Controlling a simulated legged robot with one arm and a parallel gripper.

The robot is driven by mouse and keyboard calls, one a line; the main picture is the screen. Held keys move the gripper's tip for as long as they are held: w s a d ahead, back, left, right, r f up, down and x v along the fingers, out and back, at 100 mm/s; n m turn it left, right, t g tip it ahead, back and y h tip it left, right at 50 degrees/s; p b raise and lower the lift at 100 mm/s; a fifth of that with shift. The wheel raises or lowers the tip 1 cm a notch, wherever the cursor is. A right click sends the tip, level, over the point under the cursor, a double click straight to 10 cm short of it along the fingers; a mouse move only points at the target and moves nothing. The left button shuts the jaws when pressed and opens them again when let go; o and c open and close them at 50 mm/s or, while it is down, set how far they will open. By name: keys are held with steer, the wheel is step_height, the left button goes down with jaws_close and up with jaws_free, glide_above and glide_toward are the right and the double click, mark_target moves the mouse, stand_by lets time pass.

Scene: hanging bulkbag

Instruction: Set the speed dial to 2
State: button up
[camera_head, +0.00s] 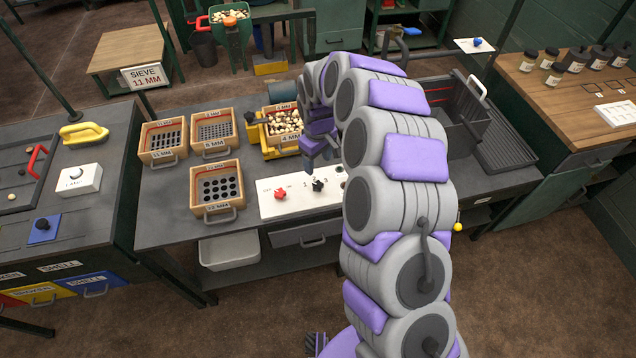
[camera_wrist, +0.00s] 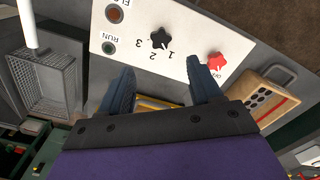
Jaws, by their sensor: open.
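The white control panel (camera_head: 300,204) lies on the grey bench and carries a black star-shaped speed dial (camera_head: 318,185) and a red star-shaped knob (camera_head: 280,194). In the wrist view the black dial (camera_wrist: 160,38) has the figures 1, 2 and 3 beside it, seen upside down. Which figure it points to I cannot tell. The red knob (camera_wrist: 216,61) is to its right. My gripper (camera_wrist: 163,84) is open and empty. Its two fingers are spread apart, with the dial beyond the gap between them and not touched. In the head view my gripper (camera_head: 320,155) is above the panel.
Wooden sieve boxes (camera_head: 214,188) stand left of the panel. A dark metal tray (camera_head: 490,125) is at the right. My arm hides the panel's right end.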

mark_target(318, 184)
step_height(318, 184, down, 11)
steer(key=shift+r+b, duration=0.1)
steer(key=shift+b, duration=0.75)
steer(key=c, duration=1)
